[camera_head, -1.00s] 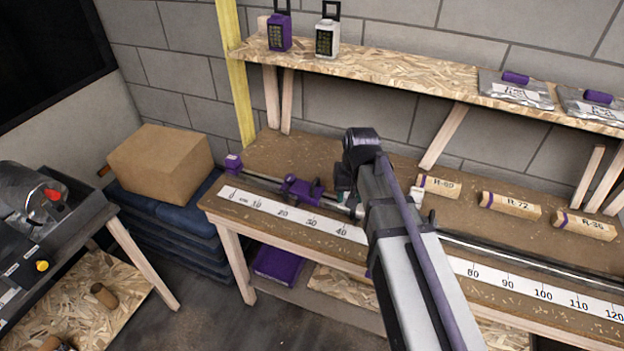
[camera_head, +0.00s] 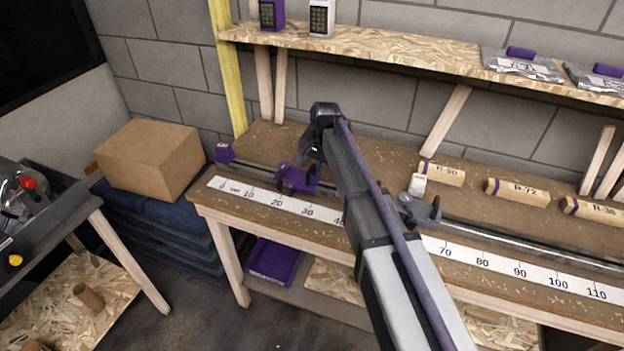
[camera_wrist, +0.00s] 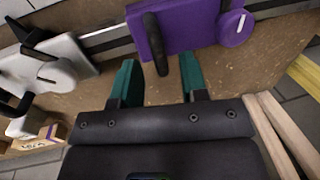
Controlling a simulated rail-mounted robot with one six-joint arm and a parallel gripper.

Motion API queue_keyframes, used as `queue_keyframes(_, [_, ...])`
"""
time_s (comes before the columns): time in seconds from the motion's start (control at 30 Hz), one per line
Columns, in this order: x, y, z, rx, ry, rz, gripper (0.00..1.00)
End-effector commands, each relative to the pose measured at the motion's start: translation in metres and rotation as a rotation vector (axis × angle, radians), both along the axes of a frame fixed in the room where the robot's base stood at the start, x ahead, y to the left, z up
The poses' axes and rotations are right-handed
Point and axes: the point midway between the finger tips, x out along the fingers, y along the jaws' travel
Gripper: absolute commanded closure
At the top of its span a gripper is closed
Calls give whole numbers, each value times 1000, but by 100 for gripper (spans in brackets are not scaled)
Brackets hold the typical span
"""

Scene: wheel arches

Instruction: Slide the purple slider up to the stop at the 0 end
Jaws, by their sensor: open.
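The purple slider (camera_head: 297,178) sits on the rail behind the white scale (camera_head: 265,201), roughly above the 20 to 30 marks. In the head view my arm partly hides the gripper.
A grey slider (camera_head: 418,206) stands on the rail to the right, also at the left of the wrist view (camera_wrist: 55,70). Several wooden blocks (camera_head: 515,190) lie behind the rail. A shelf (camera_head: 380,48) and slanted braces (camera_head: 446,120) are above the bench. The rail left of the purple slider looks clear.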

Motion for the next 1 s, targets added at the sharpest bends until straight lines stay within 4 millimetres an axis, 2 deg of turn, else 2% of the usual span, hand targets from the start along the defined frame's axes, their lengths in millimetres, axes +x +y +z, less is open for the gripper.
queue_keyframes(0.03, [1,1,-12,0,0,0,60])
queue_keyframes(0.33, [1,2,-11,0,0,0,61])
queue_keyframes(0.73, [1,2,-11,0,0,0,99])
queue_keyframes(1.0, [1,2,-11,0,0,1,100])
